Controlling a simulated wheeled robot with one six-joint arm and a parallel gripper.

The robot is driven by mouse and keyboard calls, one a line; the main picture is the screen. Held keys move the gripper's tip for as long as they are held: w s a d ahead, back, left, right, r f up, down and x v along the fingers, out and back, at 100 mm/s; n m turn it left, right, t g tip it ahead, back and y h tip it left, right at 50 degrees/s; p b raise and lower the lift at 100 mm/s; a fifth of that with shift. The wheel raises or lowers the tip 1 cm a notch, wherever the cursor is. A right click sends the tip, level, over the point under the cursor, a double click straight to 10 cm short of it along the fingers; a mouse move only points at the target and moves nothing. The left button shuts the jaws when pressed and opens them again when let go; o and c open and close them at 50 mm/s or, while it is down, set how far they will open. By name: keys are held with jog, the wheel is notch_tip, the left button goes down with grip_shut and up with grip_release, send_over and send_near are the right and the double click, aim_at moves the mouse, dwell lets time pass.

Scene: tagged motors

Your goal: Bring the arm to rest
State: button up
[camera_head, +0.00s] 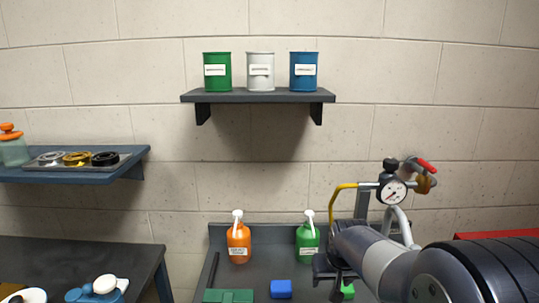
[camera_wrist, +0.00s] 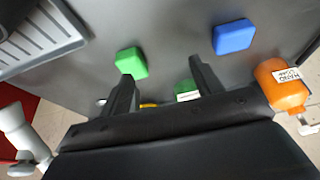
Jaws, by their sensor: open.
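My arm reaches in from the lower right of the head view, over the dark grey bench (camera_head: 270,265). My gripper (camera_head: 328,268) is above the bench, near a green block (camera_head: 348,290) that it partly hides. In the wrist view my gripper (camera_wrist: 163,80) has its two fingers wide apart with nothing held between them. The green block (camera_wrist: 131,62) shows near the left finger's tip, and a blue block (camera_wrist: 234,36) lies beyond the right finger. The blue block also shows in the head view (camera_head: 281,289).
An orange bottle (camera_head: 239,240) and a green bottle (camera_head: 307,243) stand at the bench's back. A pressure gauge (camera_head: 392,192) with pipes rises beside my arm. A wall shelf (camera_head: 258,97) holds green, white and blue cans. A blue shelf (camera_head: 70,174) is at left.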

jog(key=shift+s+a+f+b, duration=0.3)
jog(key=shift+a+f+b, duration=0.3)
jog(key=shift+f, duration=0.1)
jog(key=f+b, duration=0.1)
jog(key=f, duration=0.1)
jog(key=f+b, duration=0.3)
jog(key=f, duration=0.2)
jog(key=shift+w+d+b, duration=0.15)
jog(key=shift+d+b, duration=0.2)
jog(key=shift+b, duration=0.05)
jog(key=shift+s+r, duration=0.2)
jog(key=shift+s, duration=0.45)
jog(key=shift+r, duration=0.1)
